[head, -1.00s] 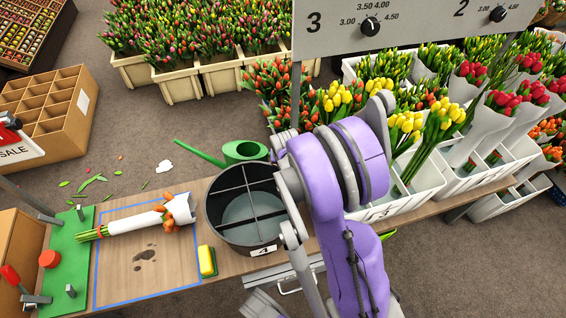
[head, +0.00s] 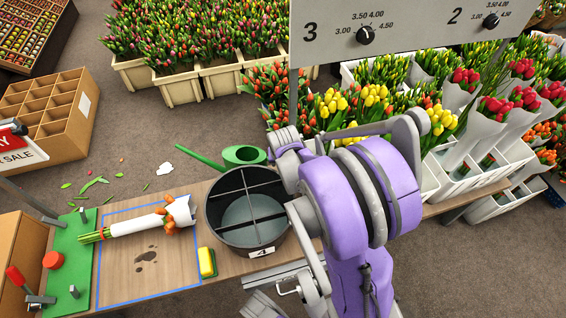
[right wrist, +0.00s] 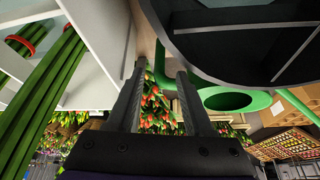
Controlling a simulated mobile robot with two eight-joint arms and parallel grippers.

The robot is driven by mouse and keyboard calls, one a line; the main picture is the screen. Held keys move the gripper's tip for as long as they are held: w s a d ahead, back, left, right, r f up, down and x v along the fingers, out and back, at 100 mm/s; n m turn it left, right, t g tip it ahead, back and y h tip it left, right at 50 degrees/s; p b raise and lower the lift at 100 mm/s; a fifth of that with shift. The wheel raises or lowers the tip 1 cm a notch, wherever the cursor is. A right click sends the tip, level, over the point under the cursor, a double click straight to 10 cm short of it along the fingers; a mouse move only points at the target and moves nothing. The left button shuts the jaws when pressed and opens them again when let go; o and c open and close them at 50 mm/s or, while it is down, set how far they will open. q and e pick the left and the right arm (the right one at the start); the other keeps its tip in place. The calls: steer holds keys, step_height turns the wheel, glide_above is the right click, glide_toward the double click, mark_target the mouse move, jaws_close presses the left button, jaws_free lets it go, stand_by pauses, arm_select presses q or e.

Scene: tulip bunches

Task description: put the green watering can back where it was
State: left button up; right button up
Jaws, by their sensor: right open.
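The green watering can (head: 243,154) is at the far edge of the wooden table, behind the black bucket, its spout pointing left in the head view. Its handle side is hidden behind my right arm there. In the right wrist view the can's round opening (right wrist: 228,100) shows right of the fingers. A curved green part of it shows between and beyond the fingertips. My right gripper (right wrist: 161,70) is open, with a finger on either side of that part. I cannot tell whether they touch it. My right gripper is hidden in the head view. My left gripper is not in view.
The divided black bucket (head: 224,236) stands close in front of the can. A wrapped orange tulip bunch (head: 145,224) lies left of it, near a yellow sponge block (head: 207,262). White crates (head: 482,180) of tulips stand right. A price board (head: 420,30) hangs above.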

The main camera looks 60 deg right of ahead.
steer(key=p+v, duration=0.1)
steer(key=v, duration=0.4)
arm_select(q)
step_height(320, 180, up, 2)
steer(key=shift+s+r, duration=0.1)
arm_select(e)
steer(key=s+a+r+n+y, duration=0.1)
steer(key=s+a+n, duration=0.1)
steer(key=a, duration=0.7)
steer(key=s+a+r+n+t+y, duration=0.1)
steer(key=a+n, duration=0.4)
steer(key=a, duration=0.5)
steer(key=s+a+r+n+y, duration=0.1)
steer(key=s+a+r+n, duration=0.1)
steer(key=a, duration=0.7)
steer(key=shift+s+n+t+y, duration=0.3)
steer(key=shift+s+n+y, duration=0.1)
steer(key=shift+s+n, duration=0.55)
